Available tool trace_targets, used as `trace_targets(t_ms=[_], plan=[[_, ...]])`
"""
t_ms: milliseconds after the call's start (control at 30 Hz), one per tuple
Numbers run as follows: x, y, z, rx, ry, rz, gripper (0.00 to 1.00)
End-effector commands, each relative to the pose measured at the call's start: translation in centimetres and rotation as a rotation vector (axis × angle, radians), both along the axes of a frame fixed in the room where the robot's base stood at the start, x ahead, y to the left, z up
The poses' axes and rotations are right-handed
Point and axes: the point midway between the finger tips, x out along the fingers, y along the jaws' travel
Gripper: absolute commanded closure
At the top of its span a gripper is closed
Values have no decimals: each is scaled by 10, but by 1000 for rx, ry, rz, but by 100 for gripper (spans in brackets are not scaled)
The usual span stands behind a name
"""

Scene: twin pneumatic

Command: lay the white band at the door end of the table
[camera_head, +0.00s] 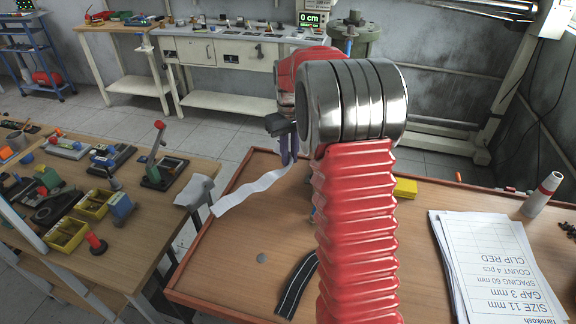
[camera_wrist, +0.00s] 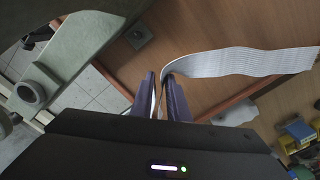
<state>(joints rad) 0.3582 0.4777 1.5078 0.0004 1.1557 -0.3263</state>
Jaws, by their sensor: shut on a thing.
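The white band (camera_head: 250,188) is a long, wavy strip held at one end by my gripper (camera_head: 287,152). From there it runs down and left, its free end near the left edge of the wooden table (camera_head: 225,265). In the wrist view, the purple fingers of my gripper (camera_wrist: 161,97) are shut on the end of the white band (camera_wrist: 235,62), which stretches to the right, ribbed across its width. My arm hides part of the table. I cannot tell whether the free end touches the table. No door is clearly seen.
A black strip (camera_head: 297,284) and a grey disc (camera_head: 261,258) lie on the table. A cluttered second table (camera_head: 140,225) stands left across a gap.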

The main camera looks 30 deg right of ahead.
Motion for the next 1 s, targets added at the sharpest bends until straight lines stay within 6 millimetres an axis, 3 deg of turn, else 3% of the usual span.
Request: trace_targets(t_ms=[267,567,933,967,1000], plan=[[-1,0,-4,1,2,-1,100],[-1,0,-36,1,2,-1,100],[-1,-1,-39,0,1,-2,100],[-1,-1,-39,0,1,-2,84],[-1,-1,-39,0,1,-2,82]])
